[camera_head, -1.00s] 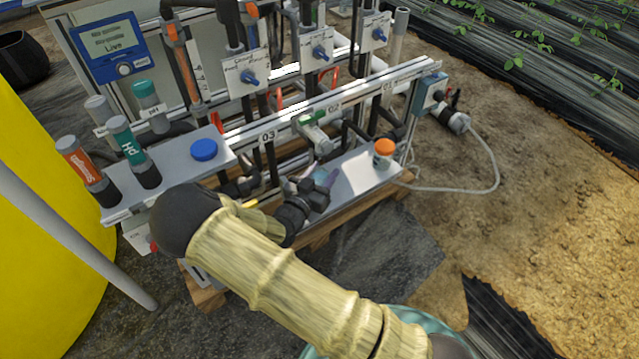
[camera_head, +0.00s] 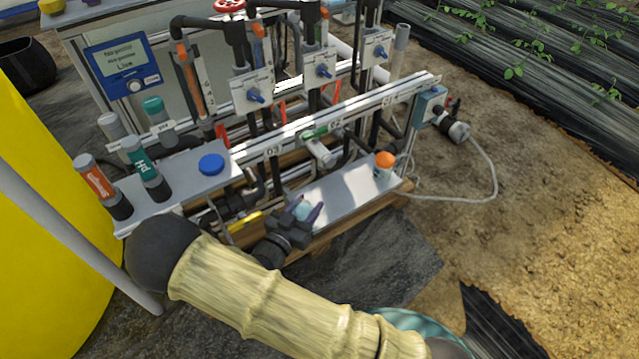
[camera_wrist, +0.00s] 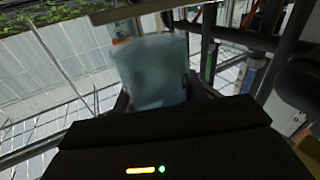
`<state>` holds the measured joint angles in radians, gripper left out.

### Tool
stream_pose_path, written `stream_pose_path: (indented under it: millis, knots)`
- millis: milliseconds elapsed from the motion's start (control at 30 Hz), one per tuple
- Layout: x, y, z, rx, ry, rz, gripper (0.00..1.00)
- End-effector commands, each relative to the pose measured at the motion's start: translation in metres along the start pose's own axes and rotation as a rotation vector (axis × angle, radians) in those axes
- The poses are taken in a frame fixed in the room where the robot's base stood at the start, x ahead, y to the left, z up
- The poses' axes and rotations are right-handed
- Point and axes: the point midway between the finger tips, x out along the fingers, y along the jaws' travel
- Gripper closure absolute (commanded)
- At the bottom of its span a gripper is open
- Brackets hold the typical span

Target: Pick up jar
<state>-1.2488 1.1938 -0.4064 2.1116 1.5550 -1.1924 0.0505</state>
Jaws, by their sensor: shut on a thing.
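A pale blue, translucent jar (camera_wrist: 152,72) fills the middle of the wrist view, held between my fingers. In the head view the jar (camera_head: 303,210) shows as a small pale patch between purplish fingertips. My gripper (camera_head: 306,212) is shut on it, in front of the narrow metal shelf. The gripper also shows in the wrist view (camera_wrist: 156,100), its dark body across the bottom. The jar's lower part is hidden by the gripper. I cannot tell from the head view how far it is above the shelf.
An orange-capped container (camera_head: 384,164) stands at the shelf's right end (camera_head: 345,192). A blue cap (camera_head: 211,164) and several pH bottles (camera_head: 147,168) are on the left ledge. Pipes and valves (camera_head: 318,148) crowd behind. Open ground lies to the right.

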Motion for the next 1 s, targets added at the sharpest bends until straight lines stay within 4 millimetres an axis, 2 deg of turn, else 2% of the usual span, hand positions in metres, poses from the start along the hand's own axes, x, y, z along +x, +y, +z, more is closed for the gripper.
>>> stream_pose_path:
  millis: [33,200,400,1000]
  knots:
    - [-0.016,-0.001,-0.004,-0.001,0.000,-0.005,0.87]
    - [-0.057,0.000,-0.003,0.001,0.000,-0.002,0.87]
    - [-0.084,0.000,-0.001,0.000,0.000,0.000,0.87]
    - [-0.088,0.000,0.000,0.001,0.001,0.001,0.87]
